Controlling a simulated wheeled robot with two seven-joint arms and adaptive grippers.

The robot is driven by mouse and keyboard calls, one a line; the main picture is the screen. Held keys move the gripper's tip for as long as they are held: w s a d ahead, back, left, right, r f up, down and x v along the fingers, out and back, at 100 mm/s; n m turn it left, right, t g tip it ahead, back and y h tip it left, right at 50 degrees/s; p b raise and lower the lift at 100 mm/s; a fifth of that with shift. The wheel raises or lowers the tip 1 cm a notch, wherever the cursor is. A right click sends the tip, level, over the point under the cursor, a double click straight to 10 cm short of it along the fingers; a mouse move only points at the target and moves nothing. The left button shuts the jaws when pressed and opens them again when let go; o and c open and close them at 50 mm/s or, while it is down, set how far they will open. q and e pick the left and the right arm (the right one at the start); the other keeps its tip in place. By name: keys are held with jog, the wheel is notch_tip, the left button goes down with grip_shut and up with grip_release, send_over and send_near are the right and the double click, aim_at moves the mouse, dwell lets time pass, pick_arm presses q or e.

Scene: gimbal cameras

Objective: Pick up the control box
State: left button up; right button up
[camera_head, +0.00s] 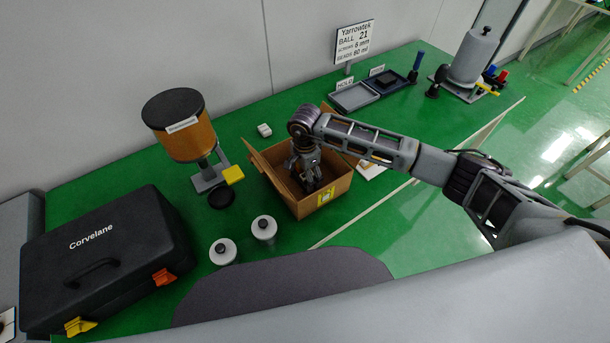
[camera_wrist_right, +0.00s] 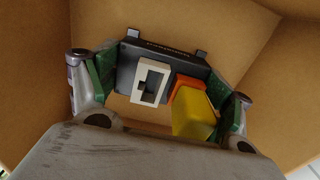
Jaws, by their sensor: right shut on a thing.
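The control box (camera_wrist_right: 128,68) is a dark grey block with a white rectangular frame and a yellow-and-orange part on its face. In the right wrist view it lies inside an open cardboard carton (camera_head: 305,208). My right gripper (camera_head: 307,182) reaches down into the carton in the head view. Its green-padded fingers stand at both ends of the control box and are shut on it. In the head view the gripper and carton walls hide most of the box. My left gripper is not in view.
Left of the carton stand an orange hopper with a black lid (camera_head: 185,140) and two grey-white capped containers (camera_head: 264,228). A black Corvelane case (camera_head: 110,255) fills the left end. Trays (camera_head: 354,97), a sign (camera_head: 354,42) and a grey machine (camera_head: 472,58) stand behind.

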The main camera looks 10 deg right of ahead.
notch_tip(320, 180, up, 10)
jog(key=shift+f+b, duration=0.15)
jog(key=shift+b, duration=0.4)
